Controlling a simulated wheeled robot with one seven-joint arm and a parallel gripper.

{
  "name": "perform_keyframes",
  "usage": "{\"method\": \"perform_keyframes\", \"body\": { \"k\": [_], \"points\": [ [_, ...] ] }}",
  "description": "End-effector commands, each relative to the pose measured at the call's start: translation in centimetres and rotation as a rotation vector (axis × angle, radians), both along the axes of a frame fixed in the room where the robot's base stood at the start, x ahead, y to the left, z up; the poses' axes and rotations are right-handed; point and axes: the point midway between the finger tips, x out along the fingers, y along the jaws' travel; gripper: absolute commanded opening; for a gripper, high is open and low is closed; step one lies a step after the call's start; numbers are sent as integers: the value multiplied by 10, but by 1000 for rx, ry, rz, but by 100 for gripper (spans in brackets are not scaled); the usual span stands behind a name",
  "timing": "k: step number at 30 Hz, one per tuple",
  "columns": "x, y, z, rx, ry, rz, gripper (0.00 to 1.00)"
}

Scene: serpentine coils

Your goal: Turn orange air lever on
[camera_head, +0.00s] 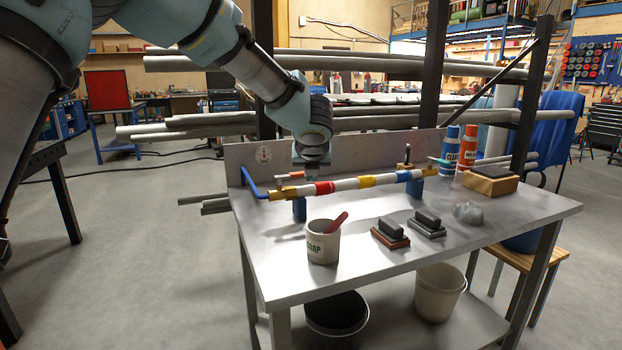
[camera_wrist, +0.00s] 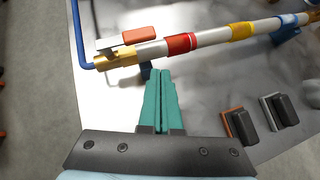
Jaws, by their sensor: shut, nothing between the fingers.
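The orange air lever (camera_wrist: 140,34) sits on a brass valve (camera_wrist: 122,58) at the left end of a striped pipe in the wrist view. It lies roughly along the pipe. In the head view the small orange lever (camera_head: 288,174) shows just below my wrist. My gripper (camera_wrist: 160,73) has teal fingers, shut together and empty. In the wrist view the fingertips appear just below the pipe, to the lower right of the lever and apart from it. In the head view my fingers are mostly hidden behind my wrist.
A blue bent tube (camera_head: 250,184) joins the pipe's left end. The white pipe (camera_head: 345,184) has red, yellow and blue bands. A soap cup (camera_head: 322,246), dark blocks (camera_head: 390,231) and two spray cans (camera_head: 468,146) stand on the metal table (camera_head: 290,275). The front left of the tabletop is clear.

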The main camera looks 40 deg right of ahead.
Motion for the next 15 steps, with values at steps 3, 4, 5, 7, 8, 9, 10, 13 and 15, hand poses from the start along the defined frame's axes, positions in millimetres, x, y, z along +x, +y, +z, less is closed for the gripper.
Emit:
{"method": "perform_keyframes", "body": {
  "k": [3, 4, 5, 7, 8, 9, 10, 13, 15],
  "points": [
    [-12, 3, 11, -4, 0, -3, 0],
    [-14, 4, 14, -3, -1, -3, 0],
    [-17, 5, 16, -3, -1, -3, 0],
    [-24, 8, 23, -2, -2, -4, 0],
    [-27, 9, 26, -3, -1, -4, 0],
    [-32, 10, 31, -3, -1, -4, 0],
    [-35, 12, 34, -3, -1, -3, 0],
    [-45, 16, 44, -4, -2, -3, 0],
    [-51, 18, 49, -3, 0, -2, 0]
  ]
}}
